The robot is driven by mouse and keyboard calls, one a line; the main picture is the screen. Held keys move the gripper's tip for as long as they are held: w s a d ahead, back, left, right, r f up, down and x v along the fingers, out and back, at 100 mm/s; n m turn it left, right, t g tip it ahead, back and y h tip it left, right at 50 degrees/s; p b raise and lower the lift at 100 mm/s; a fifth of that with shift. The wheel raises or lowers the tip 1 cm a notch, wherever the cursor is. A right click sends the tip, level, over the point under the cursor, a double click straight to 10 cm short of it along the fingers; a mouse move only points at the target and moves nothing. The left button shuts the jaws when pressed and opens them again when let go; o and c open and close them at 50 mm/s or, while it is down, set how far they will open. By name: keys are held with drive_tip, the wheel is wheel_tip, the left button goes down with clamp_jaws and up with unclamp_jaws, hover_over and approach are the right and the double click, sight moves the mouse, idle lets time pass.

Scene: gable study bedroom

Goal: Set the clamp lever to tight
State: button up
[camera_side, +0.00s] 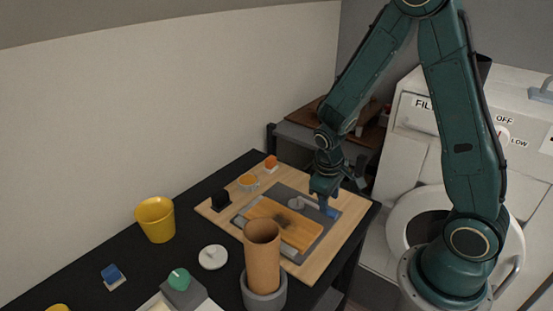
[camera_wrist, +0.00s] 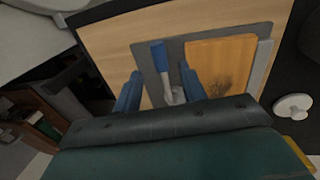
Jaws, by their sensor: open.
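The clamp lever has a blue handle (camera_wrist: 160,56) and a pale grey arm running to a pivot (camera_wrist: 172,95). It sits on a grey plate (camera_wrist: 176,50) beside an orange-brown wooden block (camera_wrist: 222,60) with a dark smudge. In the side view the blue handle (camera_side: 329,210) points to the right, away from the grey pivot (camera_side: 296,203). My gripper (camera_side: 324,203) is down over the handle side of the plate. In the wrist view my gripper (camera_wrist: 160,72) is open, with one finger on each side of the lever. Contact with the lever cannot be told. No tight marking is readable.
The plate lies on a light wooden board (camera_side: 328,257) on a black table (camera_side: 190,212). A brown cylinder (camera_side: 262,245) in a grey holder stands in front. A white appliance (camera_side: 412,170) is right.

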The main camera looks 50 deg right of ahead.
drive_tip(key=shift+d+f, duration=0.2)
drive_tip(key=shift+f, duration=0.85)
drive_tip(key=shift+d+f, duration=0.15)
drive_tip(key=shift+f, duration=0.85)
clamp_jaws()
